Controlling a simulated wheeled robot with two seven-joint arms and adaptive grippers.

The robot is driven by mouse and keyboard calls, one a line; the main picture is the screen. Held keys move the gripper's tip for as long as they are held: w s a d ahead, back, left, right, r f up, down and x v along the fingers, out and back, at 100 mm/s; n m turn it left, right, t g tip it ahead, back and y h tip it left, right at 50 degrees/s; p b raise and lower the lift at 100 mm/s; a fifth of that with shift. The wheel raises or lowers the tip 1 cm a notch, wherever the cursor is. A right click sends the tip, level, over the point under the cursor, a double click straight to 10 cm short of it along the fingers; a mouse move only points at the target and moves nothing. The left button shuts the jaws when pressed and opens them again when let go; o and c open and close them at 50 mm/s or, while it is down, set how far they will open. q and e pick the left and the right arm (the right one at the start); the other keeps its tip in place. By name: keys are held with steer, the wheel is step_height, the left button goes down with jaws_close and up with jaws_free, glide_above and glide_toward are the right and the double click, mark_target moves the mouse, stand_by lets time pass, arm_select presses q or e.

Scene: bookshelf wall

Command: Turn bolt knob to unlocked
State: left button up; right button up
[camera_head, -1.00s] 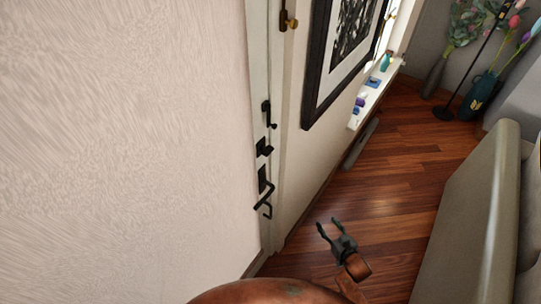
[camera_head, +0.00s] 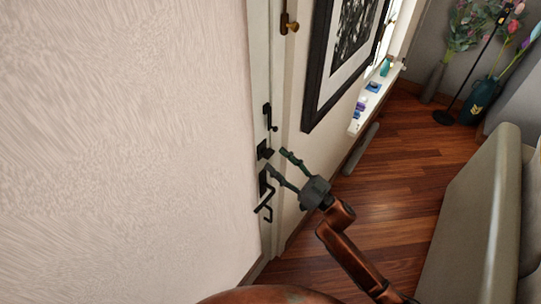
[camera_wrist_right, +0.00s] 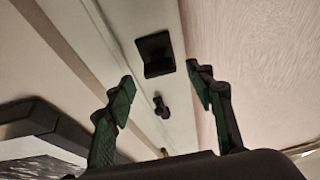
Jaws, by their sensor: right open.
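The bolt knob (camera_head: 264,150) is a small black fitting on a square plate on the narrow white door, between an upper black latch (camera_head: 268,116) and the black lever handle (camera_head: 264,196). My right gripper (camera_head: 277,161) is open and empty, its two fingers pointing toward the door close to the knob. In the right wrist view the dark square bolt fitting (camera_wrist_right: 155,54) lies beyond the open fingertips (camera_wrist_right: 160,80), with the smaller latch (camera_wrist_right: 161,107) between the fingers. No contact with the knob is visible. My left gripper is not in view.
A pale textured wall (camera_head: 120,150) fills the left. A black-framed picture (camera_head: 318,75) hangs right of the door, and it also shows in the wrist view (camera_wrist_right: 30,120). A grey sofa (camera_head: 475,225) stands at the right, with open wooden floor (camera_head: 400,190) between.

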mark_target(267, 153)
steer(key=shift+x, duration=1.5)
steer(key=shift+c, duration=0.2)
